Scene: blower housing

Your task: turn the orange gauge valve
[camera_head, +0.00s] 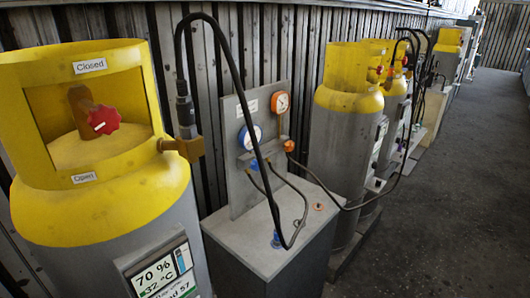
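The gauge panel (262,125) stands upright on a grey cabinet (270,240) in the middle. An orange-rimmed round gauge (280,103) is at its upper right. Below that gauge is a small orange valve knob (289,146), with a black hose running from near it. A blue-rimmed gauge (250,137) sits to the left, with a blue knob (254,165) beneath it. Neither of my grippers is in view, so nothing shows touching the valve. The exact angle of the orange knob is too small to tell.
A large yellow-topped cylinder (100,205) with a red valve knob (104,120) and a display (160,270) fills the left. A black hose (235,75) arches across the panel's front. More cylinders (345,130) stand to the right. The dark floor (450,200) is open at far right.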

